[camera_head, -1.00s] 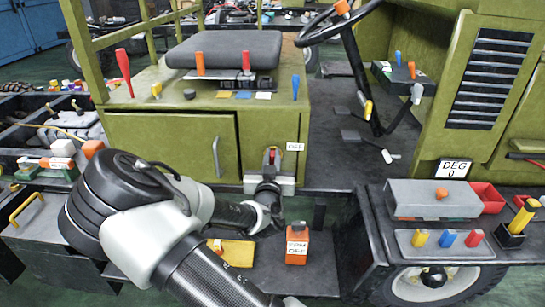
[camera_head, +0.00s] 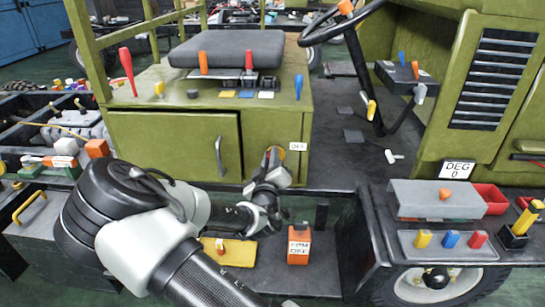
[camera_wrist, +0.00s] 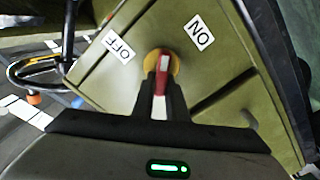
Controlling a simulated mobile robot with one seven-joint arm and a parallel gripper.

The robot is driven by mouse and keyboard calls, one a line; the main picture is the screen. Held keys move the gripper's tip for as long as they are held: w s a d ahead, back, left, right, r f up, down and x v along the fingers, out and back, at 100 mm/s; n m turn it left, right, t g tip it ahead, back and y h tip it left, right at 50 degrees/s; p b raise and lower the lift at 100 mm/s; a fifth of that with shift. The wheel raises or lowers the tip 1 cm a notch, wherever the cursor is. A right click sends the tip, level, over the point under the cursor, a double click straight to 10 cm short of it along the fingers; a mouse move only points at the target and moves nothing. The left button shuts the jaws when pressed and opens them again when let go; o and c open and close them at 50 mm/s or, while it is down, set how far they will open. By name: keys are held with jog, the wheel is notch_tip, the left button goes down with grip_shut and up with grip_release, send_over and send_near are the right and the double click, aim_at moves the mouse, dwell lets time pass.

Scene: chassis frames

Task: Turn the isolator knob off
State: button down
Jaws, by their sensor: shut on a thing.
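The isolator knob (camera_wrist: 162,64) has a red handle on a round yellow base, on an olive-green panel, in the wrist view. Its handle lies between the fingers of my gripper (camera_wrist: 160,82), which is shut on it. An OFF label (camera_wrist: 120,48) is left of the knob and an ON label (camera_wrist: 198,30) is right of it; both look turned over in this view. In the head view my gripper (camera_head: 272,158) is tilted at the front of the olive cabinet (camera_head: 170,145), below the seat, and mostly hides the knob.
An orange labelled box (camera_head: 298,245) and a yellow block (camera_head: 230,251) sit on the low shelf under my wrist. A steering wheel (camera_head: 340,22) is behind to the right. A grey box (camera_head: 440,195) and a DEG 0 sign (camera_head: 458,169) are at right.

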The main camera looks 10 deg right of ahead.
jog(key=n, duration=0.5)
jog(key=shift+a+f+n, duration=0.25)
jog(key=shift+f+n, duration=0.05)
jog(key=shift+f, duration=0.1)
jog(key=shift+f+n, duration=0.2)
jog(key=shift+n, duration=0.85)
jog(key=shift+f+n, duration=0.15)
jog(key=shift+n, duration=0.9)
jog(key=c, duration=1.8)
grip_release()
jog(key=shift+o, duration=0.2)
jog(key=shift+a, duration=0.1)
jog(key=p+v, duration=0.1)
jog(key=v, duration=1.6)
jog(key=shift+s, duration=0.2)
